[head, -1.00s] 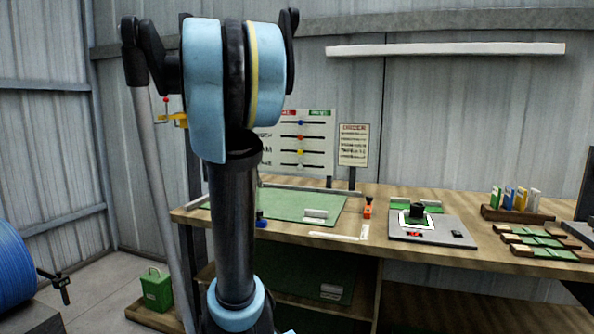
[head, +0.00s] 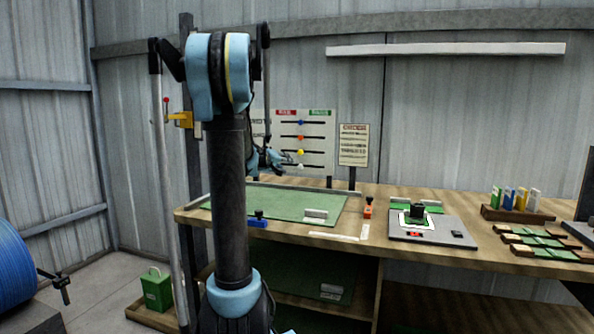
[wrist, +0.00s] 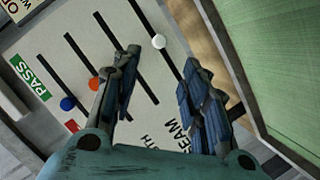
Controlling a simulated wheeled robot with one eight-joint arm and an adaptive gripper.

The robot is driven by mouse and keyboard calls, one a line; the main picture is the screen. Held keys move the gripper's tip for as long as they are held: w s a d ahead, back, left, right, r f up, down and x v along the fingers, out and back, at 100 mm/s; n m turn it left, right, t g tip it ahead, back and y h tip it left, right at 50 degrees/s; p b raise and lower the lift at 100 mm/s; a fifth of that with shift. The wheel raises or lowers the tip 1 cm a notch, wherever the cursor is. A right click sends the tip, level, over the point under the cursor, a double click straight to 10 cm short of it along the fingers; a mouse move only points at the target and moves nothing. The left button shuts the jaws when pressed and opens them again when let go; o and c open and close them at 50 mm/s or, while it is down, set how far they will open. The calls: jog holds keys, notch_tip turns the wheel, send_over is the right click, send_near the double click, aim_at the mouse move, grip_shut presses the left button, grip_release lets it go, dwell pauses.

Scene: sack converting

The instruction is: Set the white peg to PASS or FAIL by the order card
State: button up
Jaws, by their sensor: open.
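The white peg (head: 300,166) sits on the lowest slot of the upright board (head: 322,160), about mid-slot. The board has a red header (head: 286,113) at left and a green header (head: 320,113) at right. In the wrist view the green one reads PASS (wrist: 31,76). My gripper (head: 288,159) is open at the board's lower left. In the wrist view, the white peg (wrist: 159,41) shows just beyond the gap between my fingertips (wrist: 160,64), not gripped. The order card (head: 353,146) stands right of the board; its lines are too small to read.
Blue (head: 300,122), orange (head: 301,137) and yellow (head: 300,152) pegs sit on the slots above. A green mat (head: 280,208) lies below on the bench. An orange-based stamp (head: 368,208) and a grey plate (head: 435,228) are further right.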

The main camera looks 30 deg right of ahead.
aim_at(299, 167)
jog(key=x, duration=1.3)
jog(key=shift+c, duration=0.6)
